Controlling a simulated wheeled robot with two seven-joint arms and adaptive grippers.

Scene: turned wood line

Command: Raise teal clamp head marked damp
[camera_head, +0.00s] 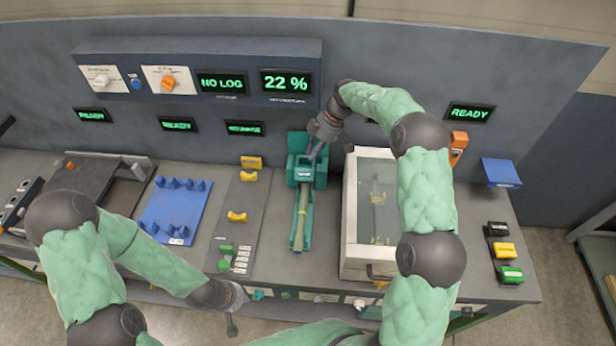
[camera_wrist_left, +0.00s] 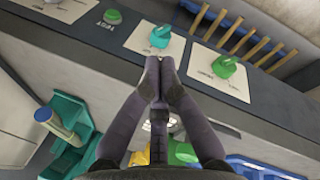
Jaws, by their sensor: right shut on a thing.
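A teal clamp fixture (camera_head: 319,172) stands at the back middle of the bench, with a teal clamp head (camera_head: 304,174) over the rear end of a pale turned-wood piece (camera_head: 301,212). The wood lies along the fixture towards the front. My right gripper (camera_head: 313,156) reaches in from the upper right and is shut at the clamp head, partly hiding it. Any marking on the head is too small to read. My left gripper (camera_head: 233,318) is at the bench's front edge, away from the clamp; its fingers (camera_wrist_left: 159,66) are together and empty in the left wrist view.
A glass-topped white box (camera_head: 352,225) stands right of the clamp, under my right arm. A blue pegged plate (camera_head: 173,210) and a grey strip with yellow rests (camera_head: 235,240) lie left. The back panel's displays (camera_head: 286,82) read "NO LOG" and "22 %". Coloured knobs (camera_wrist_left: 160,36) line the front edge.

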